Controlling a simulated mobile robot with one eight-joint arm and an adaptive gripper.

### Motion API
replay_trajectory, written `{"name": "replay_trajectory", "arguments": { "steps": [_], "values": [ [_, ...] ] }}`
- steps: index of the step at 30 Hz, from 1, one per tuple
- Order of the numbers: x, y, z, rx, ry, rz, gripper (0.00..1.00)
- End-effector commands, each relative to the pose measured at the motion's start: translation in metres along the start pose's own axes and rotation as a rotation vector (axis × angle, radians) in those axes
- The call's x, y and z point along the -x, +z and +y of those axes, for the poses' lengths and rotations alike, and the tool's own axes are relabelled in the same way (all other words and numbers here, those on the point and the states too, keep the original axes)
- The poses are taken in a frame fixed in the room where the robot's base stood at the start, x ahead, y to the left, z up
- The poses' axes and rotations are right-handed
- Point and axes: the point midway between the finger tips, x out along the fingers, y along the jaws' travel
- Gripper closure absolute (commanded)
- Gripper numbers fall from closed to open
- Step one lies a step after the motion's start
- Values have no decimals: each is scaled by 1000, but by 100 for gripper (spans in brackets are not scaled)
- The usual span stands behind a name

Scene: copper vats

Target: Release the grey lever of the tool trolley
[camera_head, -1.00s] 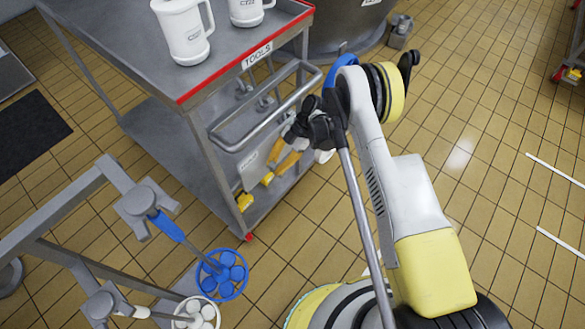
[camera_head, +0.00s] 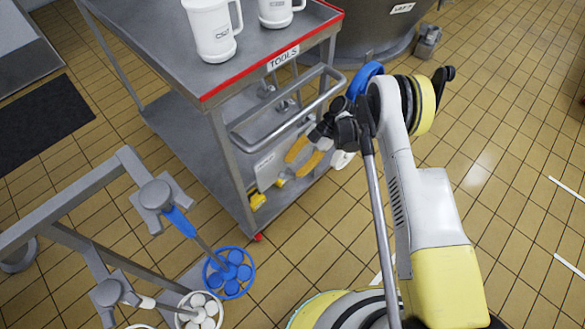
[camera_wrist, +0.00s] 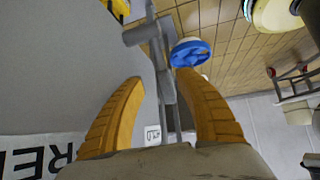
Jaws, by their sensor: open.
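The tool trolley (camera_head: 225,150) is grey with a red edge and a TOOLS label. In the wrist view, a grey bar with a crosspiece, apparently the grey lever (camera_wrist: 149,33), runs up between my fingertips beside a pale panel (camera_wrist: 50,70). I cannot tell its depth. My gripper (camera_head: 292,167) is below the trolley's push bar, by a white plate (camera_head: 267,171) at the trolley's near right end. Its orange fingers also show in the wrist view (camera_wrist: 161,77), open and apart. The lever is not clear in the head view.
A grey rack (camera_head: 75,205) with a blue round head (camera_head: 229,272) stands at lower left. White mugs (camera_head: 211,28) stand on the trolley top.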

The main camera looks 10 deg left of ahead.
Motion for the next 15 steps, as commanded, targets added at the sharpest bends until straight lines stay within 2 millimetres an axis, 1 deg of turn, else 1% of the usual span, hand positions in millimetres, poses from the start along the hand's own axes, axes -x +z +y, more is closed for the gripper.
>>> {"name": "replay_trajectory", "arguments": {
  "steps": [3, 9, 12, 15],
  "values": [
    [26, 0, 0, -4, 3, -1, 59],
    [70, 0, 0, -3, 2, -1, 59],
    [88, 0, 0, -2, 3, -1, 59],
    [99, 0, 0, -2, 2, 0, 59]
  ]
}}
